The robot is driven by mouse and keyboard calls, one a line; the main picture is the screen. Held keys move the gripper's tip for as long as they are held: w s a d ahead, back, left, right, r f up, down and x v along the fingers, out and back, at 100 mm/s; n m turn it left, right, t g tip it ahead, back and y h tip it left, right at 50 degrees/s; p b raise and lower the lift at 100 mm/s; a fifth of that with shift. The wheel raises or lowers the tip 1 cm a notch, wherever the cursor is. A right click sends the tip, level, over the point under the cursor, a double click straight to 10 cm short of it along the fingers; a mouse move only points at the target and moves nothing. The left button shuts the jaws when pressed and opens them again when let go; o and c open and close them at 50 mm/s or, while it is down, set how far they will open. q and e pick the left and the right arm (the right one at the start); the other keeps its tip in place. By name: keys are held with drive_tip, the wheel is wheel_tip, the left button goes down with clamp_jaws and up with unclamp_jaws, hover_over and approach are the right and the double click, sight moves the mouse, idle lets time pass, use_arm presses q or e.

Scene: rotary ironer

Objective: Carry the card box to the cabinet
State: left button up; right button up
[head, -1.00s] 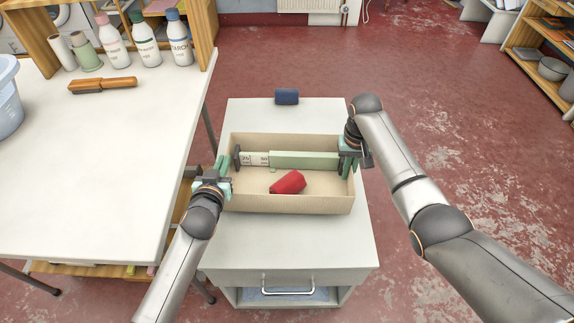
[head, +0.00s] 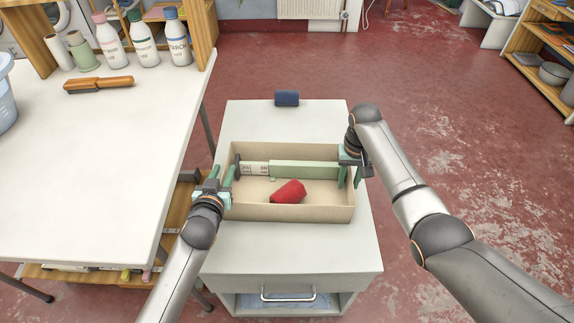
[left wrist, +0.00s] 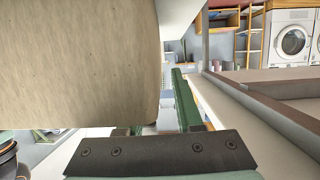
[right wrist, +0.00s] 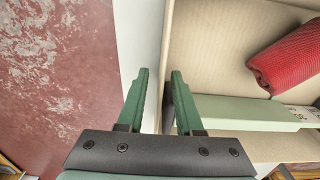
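The open card box (head: 290,213) sits on the white top of the cabinet (head: 290,245). In it lie a red rolled cloth (head: 288,192) and a long pale green item (head: 318,170) with a white labelled end. My left gripper (head: 221,174) is at the box's left end, fingers spread on either side of the wall. In the left wrist view the box wall hides one finger. My right gripper (head: 350,177) is at the right end. In the right wrist view its fingers (right wrist: 160,75) are apart with the box wall between them, with gaps showing.
A dark blue object (head: 287,98) lies at the cabinet top's back edge. A white table (head: 100,160) with a brush (head: 98,85) and several bottles (head: 143,40) stands close on the left. The cabinet top is clear in front of the box. Open red floor lies to the right.

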use_arm(q)
drive_tip(key=shift+s, duration=0.1)
use_arm(e)
drive_tip(key=shift+r, duration=0.55)
use_arm(q)
drive_tip(key=v, duration=1.1)
drive_tip(key=shift+s+r, duration=0.15)
drive_tip(key=shift+s, duration=0.2)
use_arm(e)
wheel_tip(320, 180, up, 11)
